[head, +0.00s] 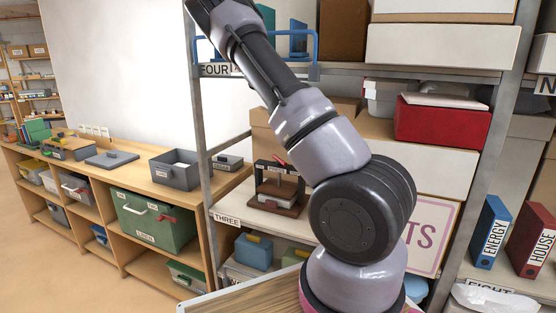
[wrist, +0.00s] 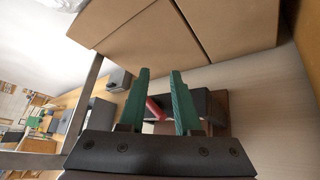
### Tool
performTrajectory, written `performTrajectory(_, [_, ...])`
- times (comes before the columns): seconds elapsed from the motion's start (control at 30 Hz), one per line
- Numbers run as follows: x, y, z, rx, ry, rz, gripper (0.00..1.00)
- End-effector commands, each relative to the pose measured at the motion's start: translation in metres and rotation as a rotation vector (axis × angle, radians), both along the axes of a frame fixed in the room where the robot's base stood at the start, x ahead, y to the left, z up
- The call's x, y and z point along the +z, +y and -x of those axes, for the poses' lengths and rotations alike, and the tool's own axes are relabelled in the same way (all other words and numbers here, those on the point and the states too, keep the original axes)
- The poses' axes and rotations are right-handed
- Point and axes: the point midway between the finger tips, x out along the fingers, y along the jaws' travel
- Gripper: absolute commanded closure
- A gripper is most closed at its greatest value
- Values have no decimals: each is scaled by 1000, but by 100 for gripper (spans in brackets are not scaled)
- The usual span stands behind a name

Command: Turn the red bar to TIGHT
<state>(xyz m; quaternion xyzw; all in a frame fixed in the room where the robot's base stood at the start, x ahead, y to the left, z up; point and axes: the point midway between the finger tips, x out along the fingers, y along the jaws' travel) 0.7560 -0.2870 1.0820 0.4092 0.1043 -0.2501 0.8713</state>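A small press with a dark frame and a brown base (head: 272,205) stands on the shelf marked THREE in the head view. Its red bar (head: 280,166) lies across the top and is partly hidden by my arm. In the wrist view, my gripper (wrist: 160,72) is open, with its two green fingers apart. The red bar (wrist: 156,109) shows in the gap between the fingers, beyond them; I cannot tell any contact. Part of the press's dark body (wrist: 218,102) shows to the right of the fingers. No TIGHT mark is readable. My gripper cannot be made out in the head view.
Cardboard boxes (wrist: 150,35) sit close above the fingers in the wrist view. A grey shelf post (head: 203,140) stands left of the press. A red box (head: 440,124) is on the right. A wooden bench (head: 125,180) with a grey bin (head: 177,175) runs along the left.

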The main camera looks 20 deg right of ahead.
Motion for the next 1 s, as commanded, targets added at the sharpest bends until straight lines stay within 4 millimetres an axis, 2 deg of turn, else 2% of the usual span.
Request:
performTrajectory(0.03, [-9,3,-3,97,40,147,68])
performTrajectory(0.2, [-22,23,-11,422,129,587,68])
performTrajectory(0.3, [-29,36,-12,566,163,764,68])
performTrajectory(0.4, [-34,44,-12,655,182,869,68])
performTrajectory(0.57, [-38,50,-15,712,191,934,68])
performTrajectory(1.0, [-61,48,-72,715,191,934,68])
